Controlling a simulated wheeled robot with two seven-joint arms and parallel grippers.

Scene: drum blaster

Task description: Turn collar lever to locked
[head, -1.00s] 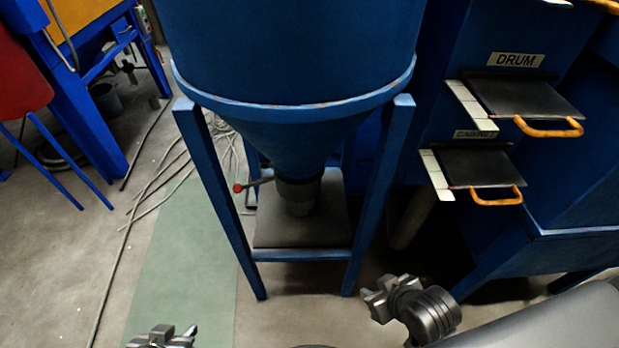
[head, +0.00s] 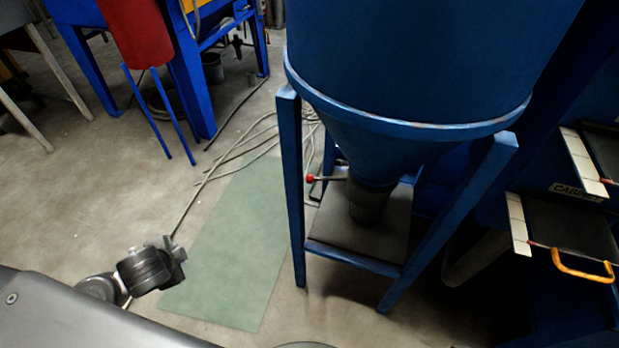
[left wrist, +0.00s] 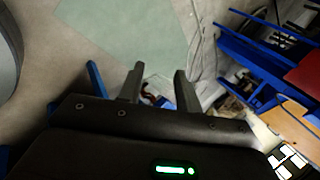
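The collar lever (head: 326,178) is a short dark rod with a red knob. It sticks out to the left from the dark collar (head: 370,196) under the blue hopper cone. My left gripper (head: 178,258) is in the lower left of the head view, well left of the lever and apart from it. In the left wrist view its two fingers (left wrist: 154,85) stand apart with nothing clearly held between them. The lever cannot be made out in the left wrist view. My right gripper does not show in the head view.
Blue hopper legs (head: 293,190) stand either side of the collar. A grey plate (head: 365,240) lies below it. Cables (head: 235,155) and a green mat (head: 225,250) lie on the floor at left. Cabinet drawers with orange handles (head: 583,267) stand at right.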

